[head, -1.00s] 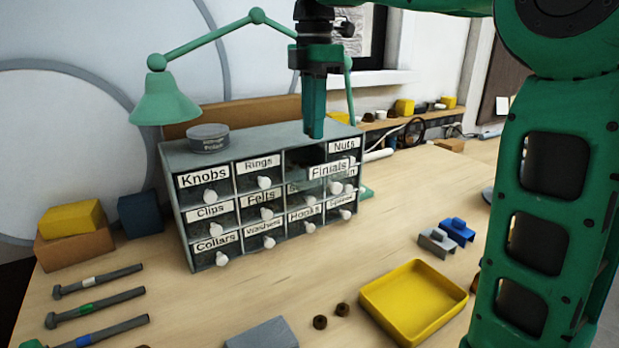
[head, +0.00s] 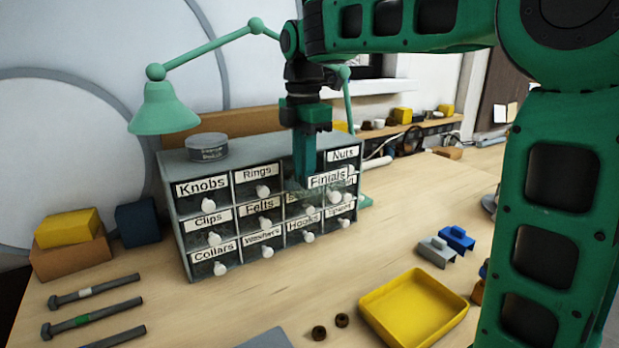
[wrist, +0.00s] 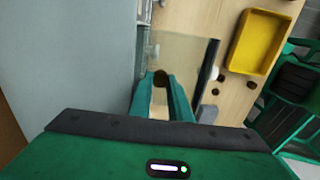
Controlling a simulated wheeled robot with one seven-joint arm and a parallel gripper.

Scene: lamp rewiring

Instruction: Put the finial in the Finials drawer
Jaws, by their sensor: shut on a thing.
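The Finials drawer (head: 327,181) is pulled out of the top row of the grey cabinet, its white label facing front. It looks clear-walled, and in the wrist view it shows as a see-through tray (wrist: 190,52). My gripper (head: 304,182) points straight down at the drawer, behind its label, with the fingertips low at or inside its opening. In the wrist view my gripper (wrist: 160,84) is shut on the finial (wrist: 160,77), a small dark brown piece between the fingertips. The finial is hidden in the head view, and I cannot tell whether it touches the drawer floor.
The grey cabinet (head: 178,190) has several labelled drawers with white knobs, and a round tin (head: 207,147) on top. A green lamp (head: 165,108) stands behind it. A yellow tray (head: 415,308), two small brown pieces (head: 330,327) and blue and grey clips (head: 447,245) lie at right.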

